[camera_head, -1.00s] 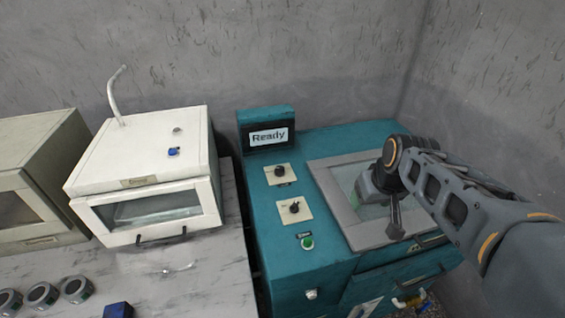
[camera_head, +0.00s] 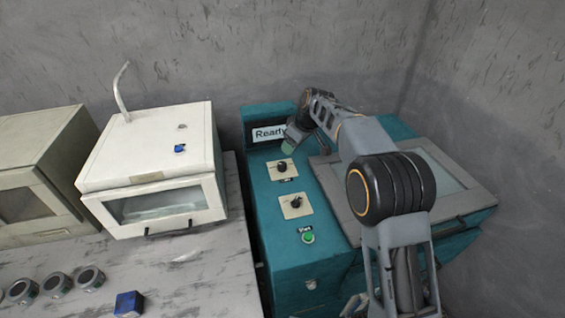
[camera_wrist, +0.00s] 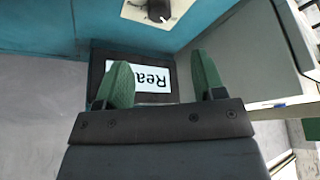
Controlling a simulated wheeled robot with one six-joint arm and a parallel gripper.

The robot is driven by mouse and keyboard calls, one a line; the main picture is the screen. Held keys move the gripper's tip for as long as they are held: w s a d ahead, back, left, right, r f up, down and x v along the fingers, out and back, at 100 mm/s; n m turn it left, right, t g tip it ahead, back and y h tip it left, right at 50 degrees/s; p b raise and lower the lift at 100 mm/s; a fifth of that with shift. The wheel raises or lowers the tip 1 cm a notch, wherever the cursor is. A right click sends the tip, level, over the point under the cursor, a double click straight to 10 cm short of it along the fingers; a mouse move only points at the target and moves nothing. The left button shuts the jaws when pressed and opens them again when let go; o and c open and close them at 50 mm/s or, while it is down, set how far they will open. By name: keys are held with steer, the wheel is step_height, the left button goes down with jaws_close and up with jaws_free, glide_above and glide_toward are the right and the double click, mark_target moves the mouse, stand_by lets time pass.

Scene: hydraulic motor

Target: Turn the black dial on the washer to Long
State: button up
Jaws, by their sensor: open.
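The teal washer (camera_head: 290,262) has two black dials on cream plates, an upper dial (camera_head: 282,168) and a lower dial (camera_head: 296,203). Their labels are too small to read. One dial (camera_wrist: 158,9) shows at the top edge of the wrist view. The display (camera_head: 266,133) reads "Ready" and is partly covered by my gripper in the head view. My gripper (camera_wrist: 162,82) is open and empty, its green fingertips spread in front of the display. In the head view my gripper (camera_head: 290,142) is just behind and above the upper dial, apart from it.
A green start button (camera_head: 308,238) sits in front of the dials. The washer's grey-framed lid (camera_head: 455,205) is to the right, partly behind my arm. A white oven (camera_head: 150,145) stands close on the left. Grey walls rise behind.

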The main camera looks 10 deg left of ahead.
mark_target(282, 164)
steer(key=p+x, duration=0.2)
steer(key=x, duration=1)
steer(key=shift+f, duration=0.1)
steer(key=c, duration=0.9)
